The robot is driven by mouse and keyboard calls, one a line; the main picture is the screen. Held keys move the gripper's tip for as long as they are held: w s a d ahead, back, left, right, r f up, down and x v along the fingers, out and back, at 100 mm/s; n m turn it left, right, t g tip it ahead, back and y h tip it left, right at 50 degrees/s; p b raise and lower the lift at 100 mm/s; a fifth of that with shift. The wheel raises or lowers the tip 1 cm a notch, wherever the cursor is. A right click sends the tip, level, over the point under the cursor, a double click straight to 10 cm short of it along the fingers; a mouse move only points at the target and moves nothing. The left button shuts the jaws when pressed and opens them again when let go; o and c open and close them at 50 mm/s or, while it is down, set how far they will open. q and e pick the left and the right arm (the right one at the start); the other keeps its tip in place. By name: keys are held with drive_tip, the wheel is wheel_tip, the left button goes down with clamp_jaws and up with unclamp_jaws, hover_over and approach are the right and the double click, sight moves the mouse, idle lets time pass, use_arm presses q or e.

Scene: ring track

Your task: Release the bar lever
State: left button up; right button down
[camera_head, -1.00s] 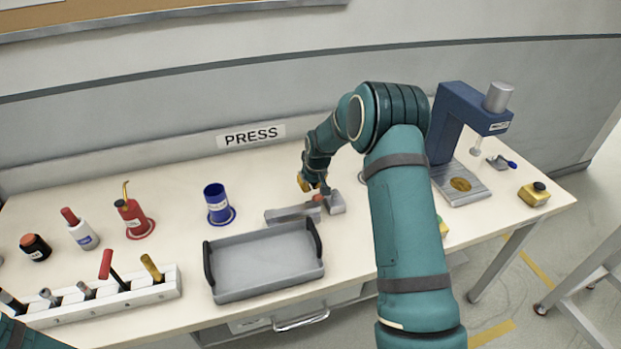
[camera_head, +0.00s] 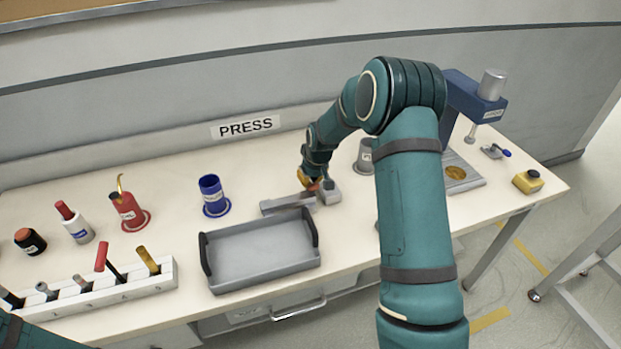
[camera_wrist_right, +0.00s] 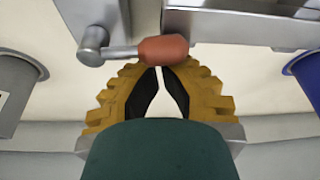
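The bar lever (camera_wrist_right: 163,49) has an orange-red knob on a short grey arm. The arm joins a grey pivot at its left in the right wrist view. The lever sits by a grey bar fixture (camera_head: 287,203) and block behind the tray in the head view. My right gripper (camera_wrist_right: 160,67) has yellow fingers with black pads, brought together at the tips with only a thin gap. The knob lies across the view just beyond the fingertips, not visibly between them; contact is unclear. In the head view my right gripper (camera_head: 313,184) is small beside the fixture. My left gripper is out of view.
A grey tray (camera_head: 205,262) with black handles stands in front of the fixture. A blue cup (camera_head: 212,195) is left, a grey cup (camera_head: 363,157) right, partly behind my arm. The blue press (camera_head: 470,105) stands further right. A tool rack (camera_head: 100,303) is front left.

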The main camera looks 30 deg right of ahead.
sight(315, 186)
drive_tip(key=shift+s+a+n, duration=0.1)
drive_tip(key=shift+s+n, duration=0.1)
drive_tip(key=shift+n, duration=0.2)
drive_tip(key=shift+s+a+f+n+y+b, duration=0.15)
drive_tip(key=shift+s+n+y+b, duration=0.4)
drive_tip(key=shift+n, duration=0.65)
drive_tip(key=s+n, duration=0.1)
drive_tip(key=n+y, duration=0.1)
drive_tip(key=n, duration=0.1)
drive_tip(key=shift+s+a+n+g, duration=0.1)
drive_tip(key=shift+s+n+g, duration=0.2)
drive_tip(key=shift+s, duration=0.1)
drive_tip(key=n, duration=0.1)
drive_tip(key=s+n, duration=0.1)
drive_tip(key=shift+s+n+g+y, duration=0.2)
drive_tip(key=shift+n+g+y, duration=0.1)
drive_tip(key=shift+n, duration=0.1)
drive_tip(key=n, duration=0.1)
drive_tip(key=s+n, duration=0.1)
drive_tip(key=shift+s+d+r+n+g+y+p, duration=0.1)
drive_tip(key=shift+d+r+n+g+y+p, duration=0.1)
drive_tip(key=shift+d+n+g+y+p, duration=0.15)
drive_tip(key=shift+s+d+n+g+p, duration=0.3)
drive_tip(key=shift+s+n+p, duration=0.15)
drive_tip(key=shift+n, duration=0.7)
drive_tip(key=shift+s+d, duration=0.1)
drive_tip(key=shift+s, duration=0.1)
drive_tip(key=shift+s+d, duration=0.1)
